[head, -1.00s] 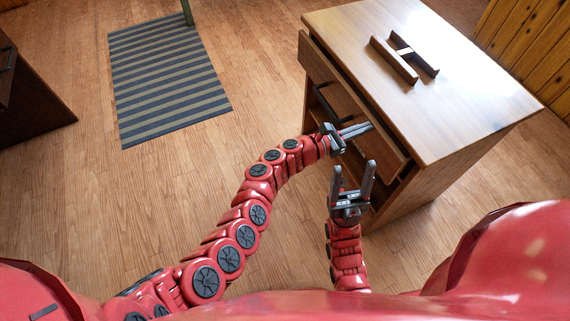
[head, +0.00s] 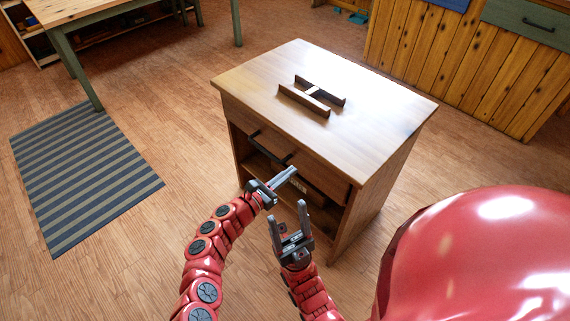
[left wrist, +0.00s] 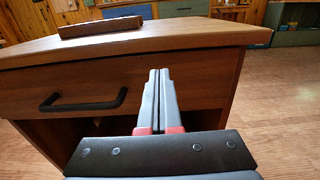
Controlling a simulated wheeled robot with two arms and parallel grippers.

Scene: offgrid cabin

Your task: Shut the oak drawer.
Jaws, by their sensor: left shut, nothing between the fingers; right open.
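The oak drawer (head: 318,174) is the wide front panel under the top of the wooden cabinet (head: 240,82). Its front looks flush, or nearly flush, with the cabinet. It has a dark bar handle (head: 270,148). In the left wrist view the drawer front (left wrist: 206,82) and handle (left wrist: 82,102) lie just ahead. My left gripper (head: 291,171) is shut and empty, its tips at the drawer front, right of the handle. In the left wrist view its fingers (left wrist: 160,72) overlap the panel; I cannot tell whether they touch. My right gripper (head: 287,212) is open and empty, lower down before the cabinet.
Below the drawer is an open shelf space. A striped rug (head: 85,170) and a green-legged table (head: 75,12) are at left. Floor around the cabinet is clear.

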